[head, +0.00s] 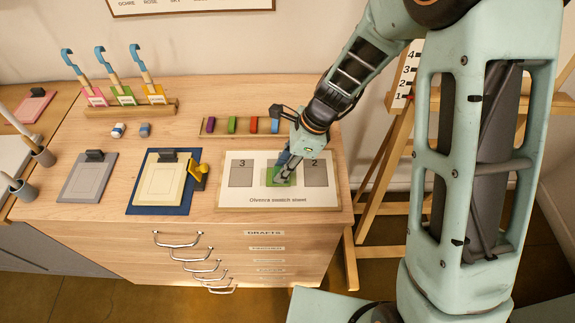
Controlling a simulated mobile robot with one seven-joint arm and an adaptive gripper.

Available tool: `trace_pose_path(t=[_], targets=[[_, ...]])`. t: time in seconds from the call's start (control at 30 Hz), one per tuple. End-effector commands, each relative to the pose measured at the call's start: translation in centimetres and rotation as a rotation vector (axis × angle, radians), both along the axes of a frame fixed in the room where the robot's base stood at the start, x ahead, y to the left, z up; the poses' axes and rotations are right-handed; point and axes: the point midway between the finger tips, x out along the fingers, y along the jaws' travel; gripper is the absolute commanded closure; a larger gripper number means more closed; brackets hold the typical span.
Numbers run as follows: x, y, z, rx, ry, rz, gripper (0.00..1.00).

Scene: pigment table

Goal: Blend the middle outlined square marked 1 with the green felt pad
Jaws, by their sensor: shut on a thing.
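The white swatch sheet (250,199) lies near the front right of the wooden cabinet top. Its left grey square (241,176) is marked 3 and its right grey square (316,176) is marked 2. The middle square between them is mostly hidden, and its mark cannot be read. My gripper (284,168) points down over it, shut on a small green piece that looks like the green felt pad (281,180). The pad is at the middle square; whether it presses on the paper is hard to tell. The fingers hide part of it.
Purple, green, red and blue sticks (232,125) stand behind the sheet. A yellow stamp-like object (200,177) and a cream clipboard (161,184) on a blue mat are to its left. A rack (140,108) holds three blue-hooked tools. An easel (385,150) stands right.

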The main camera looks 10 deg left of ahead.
Motion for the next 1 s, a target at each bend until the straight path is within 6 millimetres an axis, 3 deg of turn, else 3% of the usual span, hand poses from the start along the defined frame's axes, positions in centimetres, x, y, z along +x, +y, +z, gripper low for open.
trace_pose_path(t=[0.6,1.0], targets=[[0.7,-2.9,-0.4,-0.001,0.001,-0.003,0.94],[0.6,-3.0,0.2,-0.003,0.001,-0.002,0.94]])
